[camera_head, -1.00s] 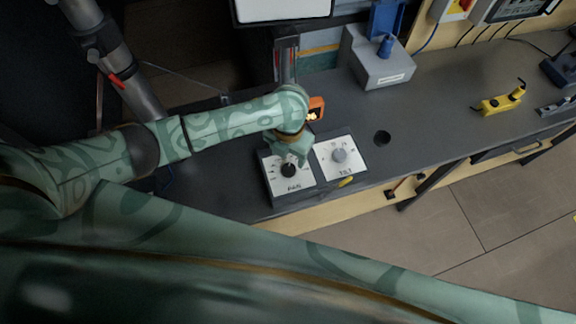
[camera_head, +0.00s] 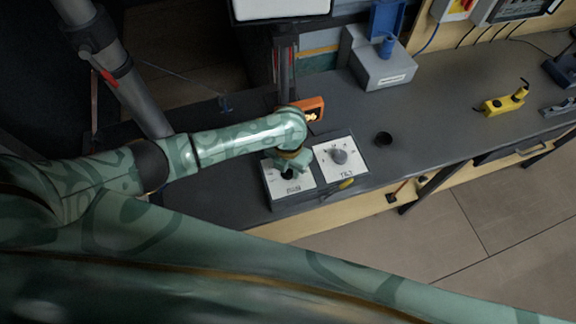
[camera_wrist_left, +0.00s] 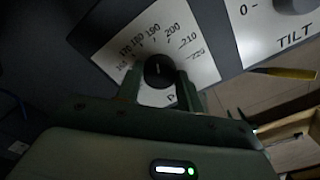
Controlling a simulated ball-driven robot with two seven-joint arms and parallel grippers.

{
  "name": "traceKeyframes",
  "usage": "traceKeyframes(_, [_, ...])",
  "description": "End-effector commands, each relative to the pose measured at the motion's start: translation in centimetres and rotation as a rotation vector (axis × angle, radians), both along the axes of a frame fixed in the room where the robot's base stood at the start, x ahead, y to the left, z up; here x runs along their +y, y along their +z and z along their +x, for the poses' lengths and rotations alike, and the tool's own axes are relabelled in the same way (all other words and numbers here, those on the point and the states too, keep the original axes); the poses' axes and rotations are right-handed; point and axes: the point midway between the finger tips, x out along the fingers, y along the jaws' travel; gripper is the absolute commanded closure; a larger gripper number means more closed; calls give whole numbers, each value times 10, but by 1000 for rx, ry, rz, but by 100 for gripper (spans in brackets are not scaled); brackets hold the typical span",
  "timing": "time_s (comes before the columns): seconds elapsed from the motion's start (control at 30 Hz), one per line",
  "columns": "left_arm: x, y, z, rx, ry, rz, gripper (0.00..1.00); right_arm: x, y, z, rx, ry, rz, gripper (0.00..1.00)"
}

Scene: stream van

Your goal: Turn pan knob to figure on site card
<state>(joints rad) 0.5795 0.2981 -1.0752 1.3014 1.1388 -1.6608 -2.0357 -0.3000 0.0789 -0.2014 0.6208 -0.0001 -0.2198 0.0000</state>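The pan knob (camera_wrist_left: 159,71) is a round black knob on a white dial plate (camera_wrist_left: 203,68) with figures around it, such as 190, 200 and 210. In the head view, the pan plate (camera_head: 277,186) sits on a grey box on the bench, the knob partly hidden by my gripper. My left gripper (camera_wrist_left: 160,82) has one finger on each side of the knob, very close to it. I cannot tell whether both fingers press on it. A pointer reading is not clear. I cannot make out a site card. My right gripper is not in view.
The tilt plate (camera_head: 353,168) with its grey knob (camera_head: 339,157) is right beside the pan plate. A small orange display (camera_head: 313,109) stands behind. The middle right bench is clear.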

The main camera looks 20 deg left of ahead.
Motion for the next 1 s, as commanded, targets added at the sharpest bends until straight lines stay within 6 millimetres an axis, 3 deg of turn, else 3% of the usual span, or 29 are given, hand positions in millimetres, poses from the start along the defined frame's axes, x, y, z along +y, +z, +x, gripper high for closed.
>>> traceKeyframes(0.37, [0, 3, 0, 2, 95, 0, 85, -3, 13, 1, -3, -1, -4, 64])
traceKeyframes(1.0, [-1, 3, -1, 3, 660, -1, 85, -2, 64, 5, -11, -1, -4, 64])
